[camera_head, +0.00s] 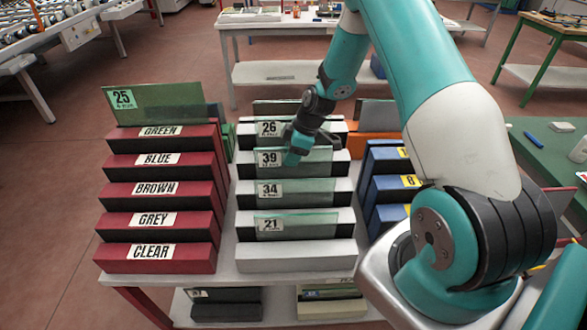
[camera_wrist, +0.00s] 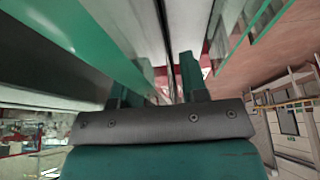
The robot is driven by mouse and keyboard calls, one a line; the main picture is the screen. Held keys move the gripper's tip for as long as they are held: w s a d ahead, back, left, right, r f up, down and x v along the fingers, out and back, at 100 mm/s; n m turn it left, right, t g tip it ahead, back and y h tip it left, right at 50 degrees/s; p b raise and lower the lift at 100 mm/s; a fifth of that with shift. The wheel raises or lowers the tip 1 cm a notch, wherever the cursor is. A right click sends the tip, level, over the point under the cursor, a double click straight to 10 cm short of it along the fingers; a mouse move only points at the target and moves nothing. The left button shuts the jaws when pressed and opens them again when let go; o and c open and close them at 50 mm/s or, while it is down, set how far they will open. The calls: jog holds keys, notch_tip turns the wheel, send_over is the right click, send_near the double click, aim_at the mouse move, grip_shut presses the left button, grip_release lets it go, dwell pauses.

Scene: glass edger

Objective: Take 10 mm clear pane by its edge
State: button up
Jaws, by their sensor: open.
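Several clear, greenish panes stand upright in the white stepped rack (camera_head: 295,258), with tags 26, 39, 34 and 21. The small print under the numbers is too blurred for me to tell which is 10 mm. My gripper (camera_head: 293,158) is at the upper edge of the pane tagged 39 (camera_head: 317,161), hiding part of it. In the wrist view my gripper (camera_wrist: 152,82) has its two fingers apart. A pale strip with thin dark lines shows between them; I cannot tell whether it is a pane edge. Green glass (camera_wrist: 85,40) passes close beside the left finger.
A red stepped rack (camera_head: 160,259) marked green, blue, brown, grey and clear stands left, with a green pane (camera_head: 160,103) tagged 25 at its top. A blue rack (camera_head: 385,190) stands right, close to my arm. Another green pane (camera_wrist: 225,25) is at the wrist view's upper right.

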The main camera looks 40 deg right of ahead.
jog(key=shift+f+b, duration=0.25)
jog(key=shift+b, duration=0.1)
dwell(0.3)
jog(key=shift+r, duration=0.1)
grip_shut()
